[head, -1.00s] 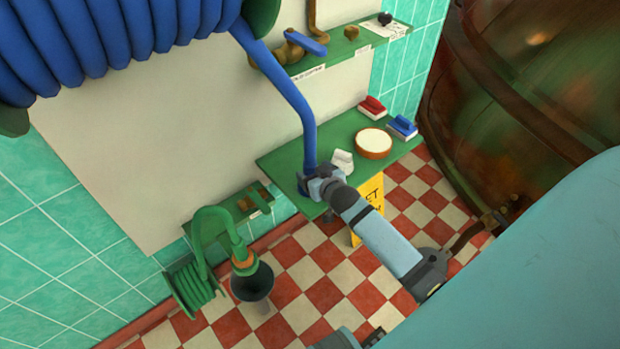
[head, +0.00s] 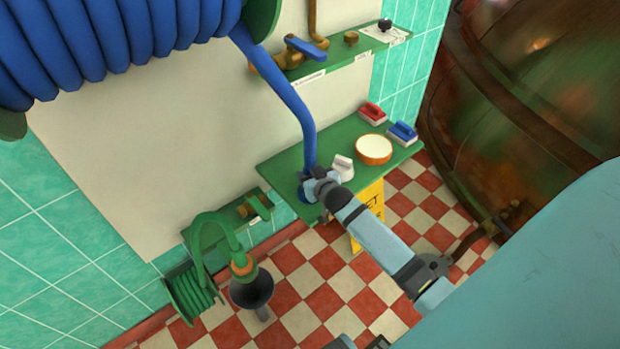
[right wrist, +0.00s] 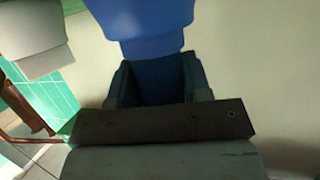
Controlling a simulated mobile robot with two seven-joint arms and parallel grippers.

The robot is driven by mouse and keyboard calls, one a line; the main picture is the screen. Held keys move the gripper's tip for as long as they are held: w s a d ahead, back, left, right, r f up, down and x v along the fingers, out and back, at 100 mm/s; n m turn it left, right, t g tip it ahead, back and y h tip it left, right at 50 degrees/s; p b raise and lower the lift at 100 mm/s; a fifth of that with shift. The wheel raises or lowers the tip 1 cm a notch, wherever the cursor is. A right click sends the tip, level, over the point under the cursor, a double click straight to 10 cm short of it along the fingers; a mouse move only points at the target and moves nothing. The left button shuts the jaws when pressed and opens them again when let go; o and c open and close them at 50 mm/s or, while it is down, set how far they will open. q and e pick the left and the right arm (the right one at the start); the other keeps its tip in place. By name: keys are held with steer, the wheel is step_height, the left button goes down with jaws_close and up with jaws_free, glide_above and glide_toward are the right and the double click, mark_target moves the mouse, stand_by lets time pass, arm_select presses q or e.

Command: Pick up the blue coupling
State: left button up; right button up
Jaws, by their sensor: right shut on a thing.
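The blue coupling (right wrist: 148,25) is at the lower end of the thick blue hose (head: 296,105), which hangs down from the reel to the green shelf. In the head view my right gripper (head: 309,187) is at this lower end, over the front left of the shelf, and hides most of the coupling. In the right wrist view my right gripper's fingers (right wrist: 156,85) are on both sides of the blue part, shut on it. Whether the coupling touches the shelf I cannot tell.
The green shelf (head: 285,160) also holds a white object (head: 342,167) close beside my gripper, a round dish (head: 374,149), a red brush (head: 372,112) and a blue brush (head: 402,132). A green hose with a dark funnel (head: 252,290) is lower left. A copper kettle (head: 520,100) stands right.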

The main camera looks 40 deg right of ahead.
step_height(320, 180, up, 20)
steer(key=p, duration=0.4)
steer(key=shift+r, duration=0.1)
